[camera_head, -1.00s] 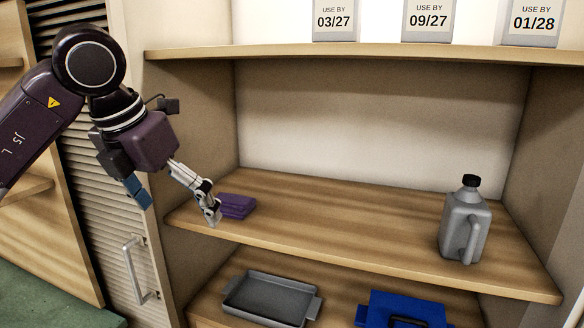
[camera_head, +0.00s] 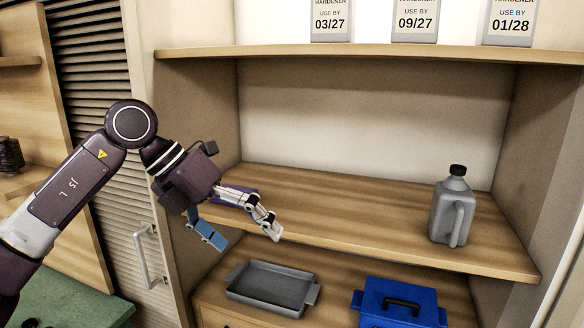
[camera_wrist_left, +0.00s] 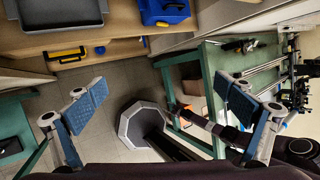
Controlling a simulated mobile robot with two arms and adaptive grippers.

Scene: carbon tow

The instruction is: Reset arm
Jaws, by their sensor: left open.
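My left gripper (camera_head: 247,238) is open and empty in the head view. It hangs in front of the middle shelf's left front edge, with its fingers pointing down and to the right. Its two blue-padded fingers stand wide apart in the left wrist view (camera_wrist_left: 162,95), with nothing between them. A purple object (camera_head: 242,191) on the middle shelf is partly hidden behind the gripper. My right gripper does not show.
A grey jug (camera_head: 452,212) stands at the middle shelf's right. Below are a grey tray (camera_head: 272,287) and a blue toolbox (camera_head: 372,302). Labelled hardener packs (camera_head: 414,22) stand above. A door handle (camera_head: 145,258) juts out at left. A green table (camera_wrist_left: 222,65) shows in the wrist view.

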